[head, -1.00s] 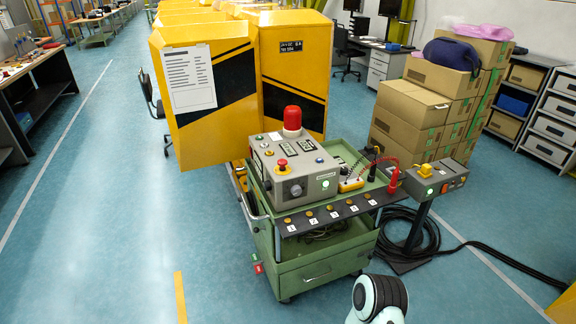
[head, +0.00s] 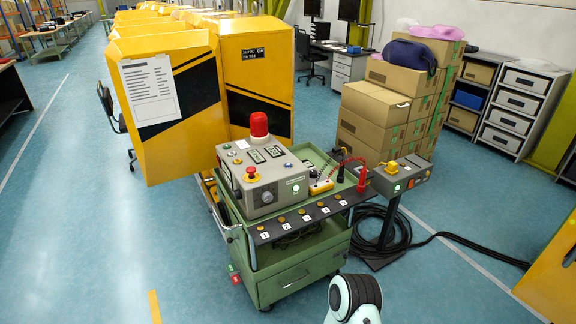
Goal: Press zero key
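A green cart (head: 295,278) stands in the middle of the head view. A grey control box (head: 264,178) with a red lamp (head: 259,125), a red knob on yellow and a lit green button sits on top. Along the cart's front edge runs a dark strip (head: 314,212) with several round yellowish keys and small white labels. The labels are too small to tell surely which key is zero. A grey pedestal panel (head: 401,175) with a yellow part and a lit button stands right of the cart. Neither gripper shows; only a white and black link of mine is at the bottom.
Yellow cabinets (head: 258,80) stand behind the cart, one panel bearing a white sheet. Cardboard boxes (head: 375,118) are stacked behind the pedestal. A black cable (head: 440,236) is coiled around the pedestal foot and runs right. The floor at the left and front is open.

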